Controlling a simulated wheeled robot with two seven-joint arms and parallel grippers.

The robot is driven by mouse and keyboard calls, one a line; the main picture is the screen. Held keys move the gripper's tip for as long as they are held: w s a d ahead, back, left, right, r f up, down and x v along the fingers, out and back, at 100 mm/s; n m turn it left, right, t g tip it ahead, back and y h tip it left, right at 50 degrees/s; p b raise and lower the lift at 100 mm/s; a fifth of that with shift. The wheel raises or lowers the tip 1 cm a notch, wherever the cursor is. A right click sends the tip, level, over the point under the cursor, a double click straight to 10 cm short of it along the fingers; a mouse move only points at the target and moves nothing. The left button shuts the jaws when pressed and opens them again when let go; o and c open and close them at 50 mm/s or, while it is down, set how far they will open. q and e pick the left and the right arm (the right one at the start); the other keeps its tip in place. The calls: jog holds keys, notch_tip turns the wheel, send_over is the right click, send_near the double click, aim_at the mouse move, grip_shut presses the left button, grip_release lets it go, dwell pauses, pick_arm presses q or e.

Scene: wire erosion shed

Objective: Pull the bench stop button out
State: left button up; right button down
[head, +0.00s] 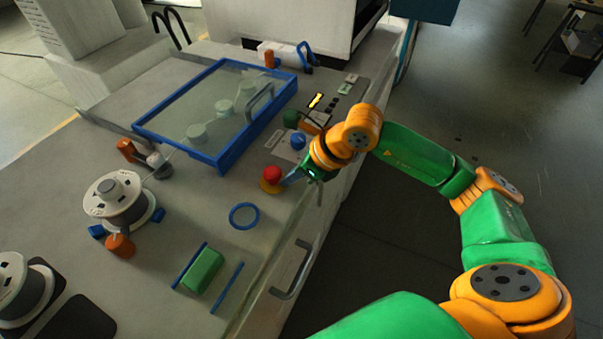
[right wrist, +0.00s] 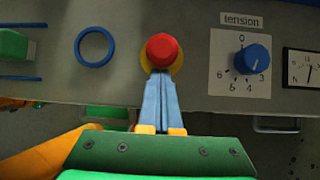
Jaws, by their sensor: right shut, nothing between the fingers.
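The bench stop button is a red round cap (head: 272,173) on a yellow base (head: 270,187), near the front edge of the bench. In the right wrist view the red cap (right wrist: 162,50) is at the upper middle, with the yellow base showing around it. My right gripper (head: 291,179) is just right of the button in the head view. In the right wrist view its blue fingers (right wrist: 159,80) are together and empty, their tips over the base's near edge, just short of the cap. I cannot tell whether they touch the button. My left gripper is not in view.
A blue tension knob (right wrist: 254,58) sits right of the button in the wrist view. A blue ring (head: 244,216) and a green block (head: 203,270) lie nearby. A blue-framed clear cover (head: 222,165) stands behind. A bench handle (head: 293,271) projects at the front.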

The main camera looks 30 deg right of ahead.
jog(key=shift+w+a+f, duration=0.25)
jog(key=shift+f, duration=0.3)
jog(key=shift+r, duration=0.1)
